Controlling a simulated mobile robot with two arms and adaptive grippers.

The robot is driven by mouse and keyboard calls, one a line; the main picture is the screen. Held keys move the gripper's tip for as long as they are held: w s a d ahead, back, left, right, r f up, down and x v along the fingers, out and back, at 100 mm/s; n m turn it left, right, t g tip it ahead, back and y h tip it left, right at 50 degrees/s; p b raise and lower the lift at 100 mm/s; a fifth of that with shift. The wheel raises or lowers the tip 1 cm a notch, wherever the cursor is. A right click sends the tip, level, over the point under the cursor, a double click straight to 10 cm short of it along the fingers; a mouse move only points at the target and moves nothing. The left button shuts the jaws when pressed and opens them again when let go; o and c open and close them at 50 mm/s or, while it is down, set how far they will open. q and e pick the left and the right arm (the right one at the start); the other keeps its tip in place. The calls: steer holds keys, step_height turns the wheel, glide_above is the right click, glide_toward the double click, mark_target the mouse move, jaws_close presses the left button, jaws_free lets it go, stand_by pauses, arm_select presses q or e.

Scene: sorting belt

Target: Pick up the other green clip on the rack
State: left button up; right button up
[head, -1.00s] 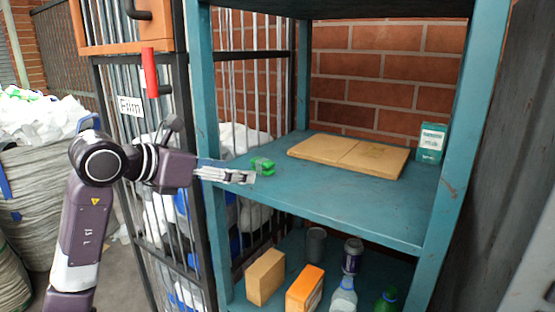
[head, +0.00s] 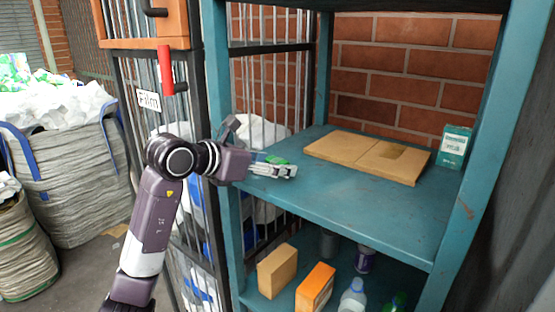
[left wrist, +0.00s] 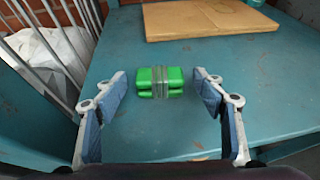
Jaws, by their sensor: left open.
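A green clip (left wrist: 173,81) lies on the teal rack's (left wrist: 245,105) upper shelf, with a clear grey band around its middle. In the left wrist view it sits between and just beyond the open fingers of my left gripper (left wrist: 163,105), touching neither. In the head view the clip (head: 275,160) shows just behind the gripper (head: 295,172), which partly hides it. My left gripper is empty. My right gripper is not in view.
A flat cardboard piece (head: 345,150) lies behind the clip, and a teal-and-white box (head: 455,146) stands at the shelf's right end. Vertical bars (head: 260,95) close the left side. The lower shelf holds an orange box (head: 315,288), a cardboard box (head: 277,270) and bottles.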

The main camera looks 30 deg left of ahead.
arm_select(q)
steer(key=shift+w+f, duration=0.15)
steer(key=shift+w, duration=0.1)
steer(key=shift+c, duration=0.7)
steer(key=c, duration=1)
steer(key=shift+o, duration=0.2)
